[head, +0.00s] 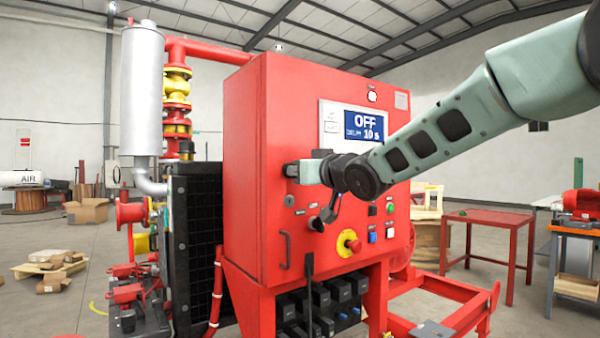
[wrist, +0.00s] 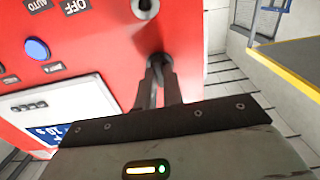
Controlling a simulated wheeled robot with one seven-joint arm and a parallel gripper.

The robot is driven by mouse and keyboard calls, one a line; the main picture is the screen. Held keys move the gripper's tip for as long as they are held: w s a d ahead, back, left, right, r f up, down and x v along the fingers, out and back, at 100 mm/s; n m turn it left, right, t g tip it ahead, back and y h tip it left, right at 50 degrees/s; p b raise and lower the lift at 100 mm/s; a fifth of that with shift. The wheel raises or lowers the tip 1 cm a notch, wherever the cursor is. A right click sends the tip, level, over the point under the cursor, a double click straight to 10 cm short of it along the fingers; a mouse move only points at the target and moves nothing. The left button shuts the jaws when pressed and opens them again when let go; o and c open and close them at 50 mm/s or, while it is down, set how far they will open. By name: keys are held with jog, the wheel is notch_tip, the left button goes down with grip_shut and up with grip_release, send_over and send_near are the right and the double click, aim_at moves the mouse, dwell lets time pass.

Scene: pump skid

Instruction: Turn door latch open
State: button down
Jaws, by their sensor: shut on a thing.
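The red control cabinet (head: 262,130) stands in the middle of the head view, its door facing right. My gripper (head: 289,170) is at the door's left edge, around mid-height. In the wrist view my gripper (wrist: 159,68) has its two dark fingers close together at the tips, shut on the small dark door latch (wrist: 158,58) against the red panel. The fingers mostly hide the latch, so its angle cannot be told. The door looks closed in the head view.
A round metal lock (wrist: 145,8) is close to the fingertips. A door handle (head: 286,250) and a red-yellow emergency stop (head: 349,243) are lower on the cabinet. The display (head: 352,123) reads OFF.

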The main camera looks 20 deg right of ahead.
jog(key=c, duration=1.5)
grip_release()
jog(key=p+v, duration=0.6)
jog(key=v, duration=1.1)
jog(key=shift+s+p, duration=0.2)
jog(key=shift+p, duration=0.1)
